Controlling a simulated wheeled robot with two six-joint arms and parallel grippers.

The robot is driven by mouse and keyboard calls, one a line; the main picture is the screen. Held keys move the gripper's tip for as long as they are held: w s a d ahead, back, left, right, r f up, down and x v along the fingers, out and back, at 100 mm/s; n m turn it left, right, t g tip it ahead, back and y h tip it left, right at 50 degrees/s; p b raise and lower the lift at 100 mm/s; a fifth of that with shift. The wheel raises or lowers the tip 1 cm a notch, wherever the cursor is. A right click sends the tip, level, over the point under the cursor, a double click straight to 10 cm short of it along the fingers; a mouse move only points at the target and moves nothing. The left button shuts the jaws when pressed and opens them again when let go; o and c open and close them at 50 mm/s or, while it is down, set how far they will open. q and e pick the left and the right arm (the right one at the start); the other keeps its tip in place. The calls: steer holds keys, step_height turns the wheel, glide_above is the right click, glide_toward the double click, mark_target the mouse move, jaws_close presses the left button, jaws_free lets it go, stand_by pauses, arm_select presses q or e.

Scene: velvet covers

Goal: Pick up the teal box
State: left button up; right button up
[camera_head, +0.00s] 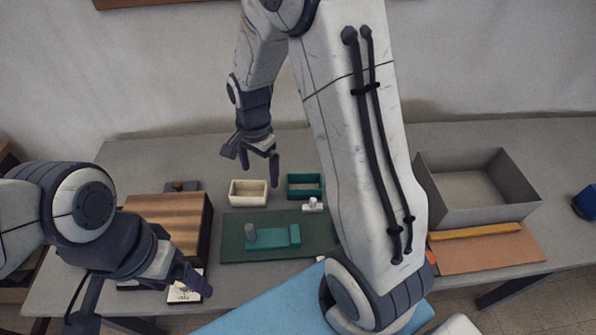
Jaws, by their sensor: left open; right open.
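A small open-topped dark teal box (291,188) stands on the table beside a cream box, partly close to my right arm. A lighter teal piece (275,240) lies on a dark green mat (233,224), with a grey cylinder (250,232) at its left end. My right gripper (255,160) is open and empty, hanging above and behind the cream box, to the left of the teal box. My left gripper (185,273) is open at the front left, near a white card, away from both teal things. My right arm hides the mat's right part.
The cream box (248,193) is left of the teal box; a small white object (313,205) is in front. A wooden block (168,216) stands left. A grey bin (478,188), yellow bar (474,232) and orange-brown mat (490,253) lie right. Blue cloth (270,302) is at the front.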

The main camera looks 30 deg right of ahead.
steer(key=w+d+f+m+p, duration=0.1)
steer(key=d+f+m, duration=0.35)
steer(key=d, duration=0.25)
steer(key=w+d+f+m+p, duration=0.1)
steer(key=w+d+f+m, duration=0.15)
steer(key=d+m, duration=0.4)
glide_toward(304, 185)
steer(key=shift+s+a+f, duration=0.55)
steer(key=shift+s, duration=0.2)
step_height(304, 185, down, 5)
steer(key=shift+s+a+f+p, duration=0.1)
steer(key=shift+s+a+p, duration=0.1)
steer(key=shift+p, duration=0.9)
steer(key=shift+w+f, duration=0.1)
steer(key=shift+f, duration=0.4)
steer(key=c, duration=1.2)
steer(key=shift+o, duration=0.2)
steer(key=shift+r, duration=0.1)
